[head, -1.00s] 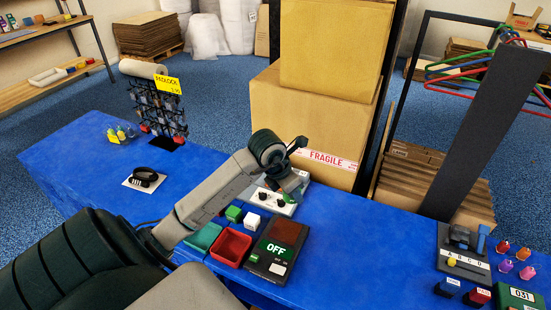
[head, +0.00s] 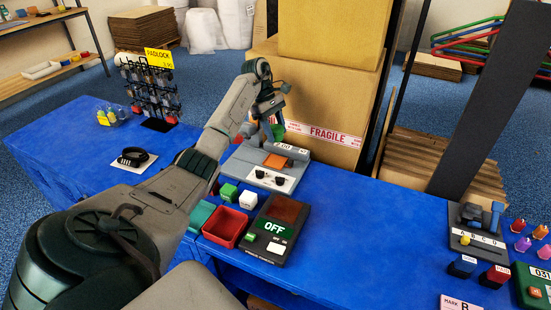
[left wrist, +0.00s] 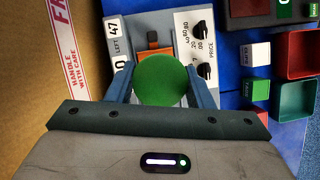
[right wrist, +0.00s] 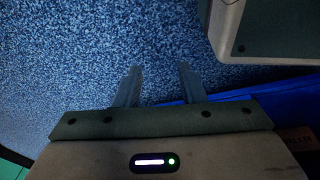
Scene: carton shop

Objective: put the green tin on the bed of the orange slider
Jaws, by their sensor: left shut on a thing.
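My left gripper (head: 272,128) is shut on the green tin (left wrist: 161,80), whose round green face shows between the fingers in the left wrist view. In the head view only a sliver of the tin (head: 279,131) shows beside the fingers, above the back of the grey device. The orange slider (head: 276,161) is on top of that device, which has black knobs and white labels. Its orange part also shows beyond the tin in the left wrist view (left wrist: 153,40), partly hidden. My right gripper (right wrist: 155,88) is open and empty, over blue floor.

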